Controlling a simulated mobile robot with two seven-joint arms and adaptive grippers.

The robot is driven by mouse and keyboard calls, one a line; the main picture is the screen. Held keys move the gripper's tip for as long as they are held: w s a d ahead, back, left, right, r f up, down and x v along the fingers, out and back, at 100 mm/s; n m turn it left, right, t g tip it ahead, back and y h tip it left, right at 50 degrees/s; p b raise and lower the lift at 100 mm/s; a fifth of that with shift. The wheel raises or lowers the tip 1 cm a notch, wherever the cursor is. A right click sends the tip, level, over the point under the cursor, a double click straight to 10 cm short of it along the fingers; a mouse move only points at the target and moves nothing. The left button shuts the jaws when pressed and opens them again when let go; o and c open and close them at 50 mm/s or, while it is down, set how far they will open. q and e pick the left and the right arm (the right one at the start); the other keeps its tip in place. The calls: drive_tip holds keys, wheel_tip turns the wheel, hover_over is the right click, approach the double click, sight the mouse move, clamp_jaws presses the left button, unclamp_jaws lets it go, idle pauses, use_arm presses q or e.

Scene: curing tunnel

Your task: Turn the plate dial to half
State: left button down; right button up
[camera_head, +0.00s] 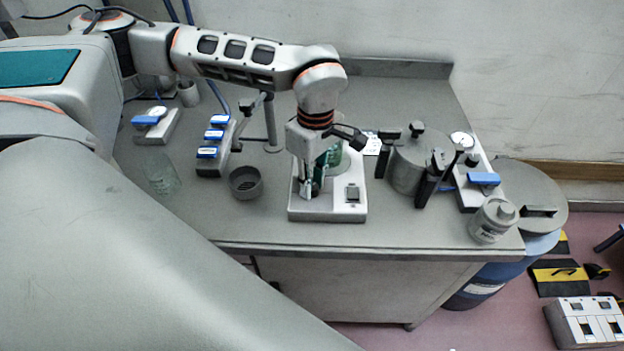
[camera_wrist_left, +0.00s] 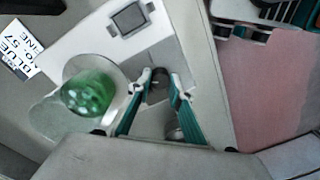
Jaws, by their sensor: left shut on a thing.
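The white plate unit (camera_head: 335,213) stands near the table's front edge. It has a round plate (camera_wrist_left: 45,117) with a glass of green liquid (camera_wrist_left: 88,93) on it, a square grey switch (camera_head: 352,193) and a dark dial (camera_wrist_left: 157,86). My left gripper (camera_head: 309,191) reaches down over the front left of the unit. In the left wrist view its fingertips (camera_wrist_left: 159,82) are shut on the dial, one on each side. The gripper hides the dial in the head view, and I cannot read the dial's setting. My right gripper is not in view.
A grey cup (camera_head: 245,184) and a clear glass (camera_head: 162,177) stand left of the unit. A metal pot (camera_head: 408,168) with black clamps stands close on its right. A printed card (camera_wrist_left: 20,52) lies behind.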

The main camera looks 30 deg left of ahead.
sight(314, 184)
use_arm(q)
drive_tip(key=shift+w+r+m, duration=0.1)
drive_tip(key=shift+m, duration=0.2)
drive_tip(key=c, duration=1.8)
unclamp_jaws()
drive_tip(key=r, duration=1.2)
drive_tip(key=shift+w, duration=0.2)
drive_tip(key=shift+f, duration=0.1)
